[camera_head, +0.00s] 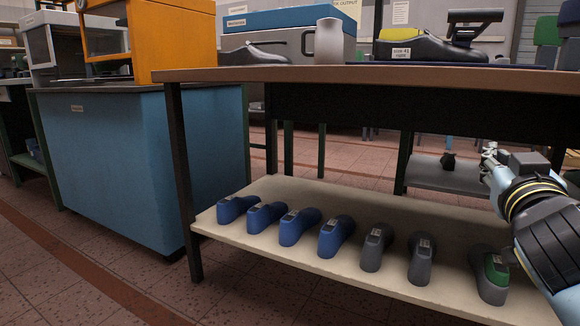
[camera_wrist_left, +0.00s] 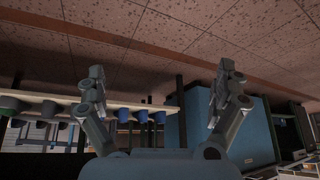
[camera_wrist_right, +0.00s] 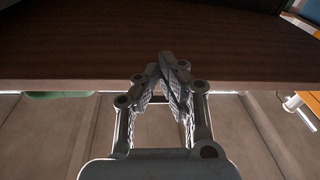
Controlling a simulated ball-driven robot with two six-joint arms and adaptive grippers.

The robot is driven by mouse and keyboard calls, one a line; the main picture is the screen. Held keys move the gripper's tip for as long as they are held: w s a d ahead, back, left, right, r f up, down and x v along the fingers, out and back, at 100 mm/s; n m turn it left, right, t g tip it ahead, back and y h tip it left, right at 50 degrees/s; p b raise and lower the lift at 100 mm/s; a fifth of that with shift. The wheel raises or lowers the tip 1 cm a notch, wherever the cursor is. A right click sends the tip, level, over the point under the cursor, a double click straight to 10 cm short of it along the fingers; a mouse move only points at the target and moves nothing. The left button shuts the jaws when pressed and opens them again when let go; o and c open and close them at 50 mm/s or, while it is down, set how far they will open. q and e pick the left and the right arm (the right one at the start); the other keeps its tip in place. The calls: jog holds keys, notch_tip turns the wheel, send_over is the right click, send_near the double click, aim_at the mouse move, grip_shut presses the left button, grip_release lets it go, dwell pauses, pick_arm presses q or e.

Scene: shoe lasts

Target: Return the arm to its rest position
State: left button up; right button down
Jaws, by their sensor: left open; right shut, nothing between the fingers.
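My right gripper (camera_head: 490,160) shows at the right of the head view, beside the front edge of the table and above the right part of the lower shelf. In the right wrist view its fingers (camera_wrist_right: 165,75) come together at the tips with nothing between them, close to a brown table edge (camera_wrist_right: 160,45). My left gripper is out of the head view. In the left wrist view its two fingers (camera_wrist_left: 160,90) stand wide apart and empty, with the tiled floor, the shelf and a blue cabinet behind them.
A wooden-topped table (camera_head: 360,75) has a pale lower shelf (camera_head: 350,235) holding several blue, grey and green shoe lasts (camera_head: 337,236). A blue cabinet (camera_head: 110,160) stands left. Tiled floor (camera_head: 90,270) in front is clear.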

jog(key=s+a+f+n+g+y+p, duration=0.1)
jog(key=s+a+f+g+y+p, duration=0.2)
jog(key=s+f, duration=0.8)
jog(key=s+a+f+n+g+y+p, duration=0.1)
jog(key=s+f+g+y+p, duration=0.15)
jog(key=s+f+g, duration=0.65)
jog(key=s+a+f+n+g+y+p, duration=0.1)
jog(key=s+a+f+p, duration=0.15)
jog(key=s+f, duration=1.15)
pick_arm(q)
jog(key=s+a+f+g+p, duration=0.2)
jog(key=s+a+f+p, duration=0.1)
jog(key=s+f+p, duration=0.45)
jog(key=s+a+f+g+y+p, duration=0.1)
jog(key=s+a+g+p, duration=0.1)
jog(key=s+p, duration=0.8)
jog(key=shift+s+a+f+n+g+p, duration=0.15)
jog(key=shift+s+f+n+g+p, duration=0.45)
jog(key=shift+s, duration=3.2)
pick_arm(e)
jog(key=s+d+f+g, duration=0.2)
jog(key=s, duration=0.9)
jog(key=s+d+f+g, duration=0.2)
jog(key=s, duration=0.9)
jog(key=shift+f, duration=0.15)
